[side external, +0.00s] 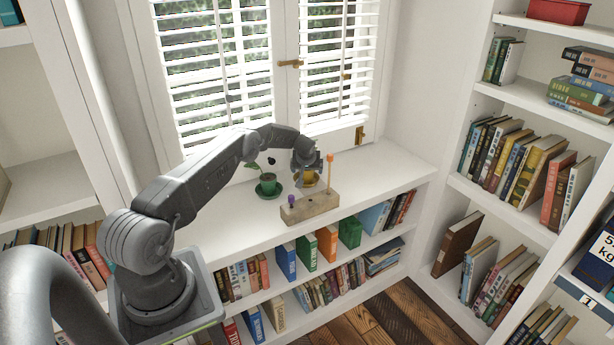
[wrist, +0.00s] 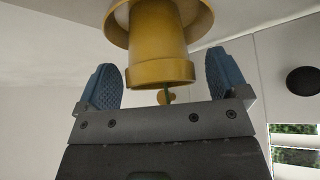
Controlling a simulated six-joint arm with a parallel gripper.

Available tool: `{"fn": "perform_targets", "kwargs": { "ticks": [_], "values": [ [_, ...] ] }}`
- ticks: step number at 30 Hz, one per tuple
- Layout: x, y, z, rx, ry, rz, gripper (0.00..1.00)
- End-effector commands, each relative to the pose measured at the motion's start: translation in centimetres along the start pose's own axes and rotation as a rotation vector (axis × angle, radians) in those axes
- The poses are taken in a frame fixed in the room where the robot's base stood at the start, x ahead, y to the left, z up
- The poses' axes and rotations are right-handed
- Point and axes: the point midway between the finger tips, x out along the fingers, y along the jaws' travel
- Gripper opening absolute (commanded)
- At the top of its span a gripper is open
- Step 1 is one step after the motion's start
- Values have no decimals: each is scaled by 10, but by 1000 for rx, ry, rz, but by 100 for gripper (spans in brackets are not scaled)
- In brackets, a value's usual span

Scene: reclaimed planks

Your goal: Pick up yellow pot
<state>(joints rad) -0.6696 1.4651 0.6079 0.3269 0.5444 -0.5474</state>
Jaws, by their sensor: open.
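The yellow pot (side external: 307,181) stands on the white shelf top by the window, partly hidden behind my gripper (side external: 312,166) in the side view. In the wrist view the yellow pot (wrist: 158,45) appears upside down, with a yellow saucer (wrist: 117,27) at its base and a bit of green stem at its rim. My gripper (wrist: 163,76) is open there, with one blue finger on each side of the pot's rim. Gaps show between the fingers and the pot, so it is not gripped.
A green pot (side external: 267,181) with a plant stands on a green saucer to the left. A wooden block (side external: 310,208) with a purple and an orange peg lies in front. The window shutters (side external: 215,60) are behind. The shelf top (side external: 375,175) is clear to the right.

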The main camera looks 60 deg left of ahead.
Motion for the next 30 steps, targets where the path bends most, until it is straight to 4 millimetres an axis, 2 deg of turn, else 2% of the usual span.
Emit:
{"fn": "perform_targets", "kwargs": {
  "ticks": [10,30],
  "values": [
    [3,0,0,0,0,1,93],
    [2,0,-1,-1,3,2,31]
  ]
}}
